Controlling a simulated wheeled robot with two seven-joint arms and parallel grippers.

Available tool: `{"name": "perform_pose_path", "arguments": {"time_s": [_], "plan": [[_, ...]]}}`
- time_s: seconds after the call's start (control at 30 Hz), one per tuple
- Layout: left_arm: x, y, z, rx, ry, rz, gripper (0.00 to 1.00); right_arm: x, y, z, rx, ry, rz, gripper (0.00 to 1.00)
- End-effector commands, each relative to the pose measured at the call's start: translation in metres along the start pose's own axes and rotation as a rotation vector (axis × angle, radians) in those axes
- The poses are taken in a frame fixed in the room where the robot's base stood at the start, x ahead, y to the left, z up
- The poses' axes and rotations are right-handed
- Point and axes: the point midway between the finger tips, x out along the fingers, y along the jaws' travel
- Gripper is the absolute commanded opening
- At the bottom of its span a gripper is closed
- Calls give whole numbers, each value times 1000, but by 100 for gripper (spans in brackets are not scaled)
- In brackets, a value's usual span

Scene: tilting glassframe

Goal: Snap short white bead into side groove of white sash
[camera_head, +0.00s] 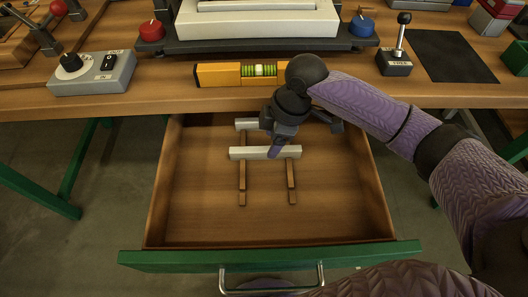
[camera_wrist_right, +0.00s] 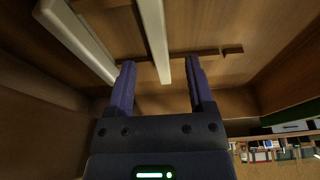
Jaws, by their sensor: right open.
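Two white beads lie in the open drawer across thin wooden rails. The front bead (camera_head: 240,153) is partly covered by a finger of my right gripper (camera_head: 274,150), and the rear bead (camera_head: 246,124) is partly hidden behind the gripper. I cannot tell which bead is shorter. In the right wrist view my right gripper (camera_wrist_right: 160,66) is open, with one white bead (camera_wrist_right: 155,40) showing between its fingers and the other white bead (camera_wrist_right: 78,38) to the left. Contact is not clear. A white frame, apparently the sash (camera_head: 258,24), lies on the bench, cut by the top edge. My left gripper is out of view.
The drawer (camera_head: 270,258) has wooden walls around the gripper and free floor toward its front. On the bench are a yellow level (camera_head: 220,74), a grey switch box (camera_head: 92,74), a red knob (camera_head: 151,30), a blue knob (camera_head: 362,26) and a small lever (camera_head: 396,62).

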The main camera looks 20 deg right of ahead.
Motion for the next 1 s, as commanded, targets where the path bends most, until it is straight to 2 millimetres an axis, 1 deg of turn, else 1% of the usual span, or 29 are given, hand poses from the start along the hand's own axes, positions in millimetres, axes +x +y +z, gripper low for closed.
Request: {"name": "perform_pose_path", "arguments": {"time_s": [0.03, 0.1, 0.2, 0.4, 0.47, 0.5, 0.67, 0.7, 0.73, 1.0], "plan": [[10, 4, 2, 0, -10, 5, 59, 14, 0, 0, -1, 0, -4, 68], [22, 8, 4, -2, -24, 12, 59, 30, 1, -2, 0, 0, -4, 68], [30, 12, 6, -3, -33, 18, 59, 45, 0, -2, 1, -2, -3, 68], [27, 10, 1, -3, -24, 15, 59, 42, 1, -4, 0, 0, 2, 68], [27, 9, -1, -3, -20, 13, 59, 42, 1, -4, 0, 0, 2, 55], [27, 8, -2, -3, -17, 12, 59, 42, 1, -4, 0, 0, 2, 46], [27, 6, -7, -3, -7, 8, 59, 42, 1, -4, 0, 0, 2, 13], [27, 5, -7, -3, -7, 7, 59, 42, 1, -4, 0, 0, 2, 4], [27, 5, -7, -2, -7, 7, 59, 42, 1, -4, 0, 0, 2, 0], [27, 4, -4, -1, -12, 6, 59, 42, 1, -4, 0, 0, 2, 0]]}}
